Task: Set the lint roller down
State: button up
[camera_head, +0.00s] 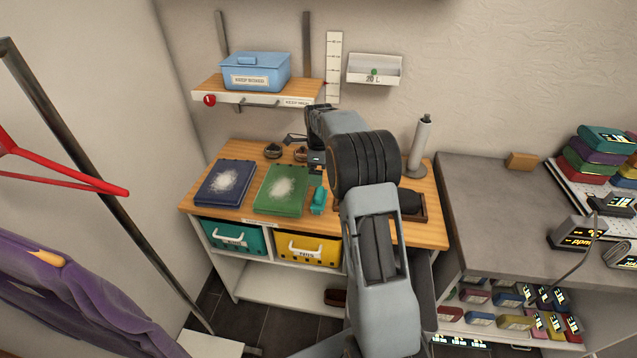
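My gripper (316,166) points down over the wooden worktop (340,238), just right of the green folded cloth (281,190). A small teal object (319,201), possibly the lint roller, shows just below the fingers beside the green cloth. I cannot tell whether the fingers touch it or whether they are open or shut. A navy folded cloth (225,183) lies to the left; both cloths carry a white fuzzy patch. A grey upright cylinder (421,146) stands on a round base at the back right of the worktop.
A dark tray (423,212) is partly hidden behind my arm. Small dark items (272,151) sit at the back. A shelf above holds a lidded blue box (256,71). The grey counter (490,210) at right has free room. A red hanger (60,160) juts in at left.

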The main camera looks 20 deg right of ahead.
jog(key=s+a+r+n+t, duration=0.2)
jog(key=s+a+r+n, duration=0.4)
jog(key=s+r+n, duration=0.45)
jog(key=s+a+n+t, duration=0.1)
jog(key=s+a+n, duration=0.2)
jog(key=s+n, duration=0.4)
jog(key=s+a+f+n+t, duration=0.1)
jog(key=s+a+n, duration=0.2)
jog(key=s+n, duration=0.4)
jog(key=s, duration=0.4)
jog(key=shift+f, duration=0.2)
